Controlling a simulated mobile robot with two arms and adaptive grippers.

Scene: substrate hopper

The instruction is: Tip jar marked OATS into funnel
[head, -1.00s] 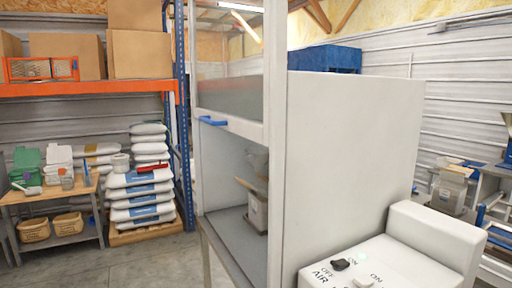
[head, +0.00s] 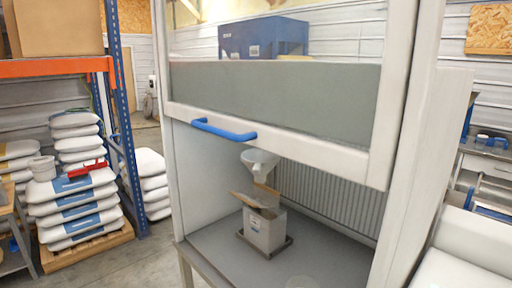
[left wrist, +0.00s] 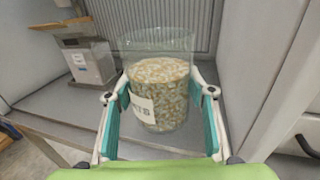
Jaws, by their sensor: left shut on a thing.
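A clear jar (left wrist: 158,88) of pale, flaky contents stands upright in my left gripper (left wrist: 160,93) in the left wrist view. Its fingers close on both sides. A white label on the jar is partly hidden by a finger; its visible letters look like the end of OATS. A pale grey funnel (head: 260,163) is inside the cabinet in the head view, above a grey bin (head: 264,230) with raised brown flaps. The bin also shows in the left wrist view (left wrist: 88,66), left of and behind the jar. My grippers do not show in the head view.
The cabinet's sash (head: 275,100), with a blue handle (head: 224,129), is raised above an open front. The grey cabinet floor (head: 215,255) is bare around the bin. White sacks (head: 80,205) are stacked on a pallet at the left.

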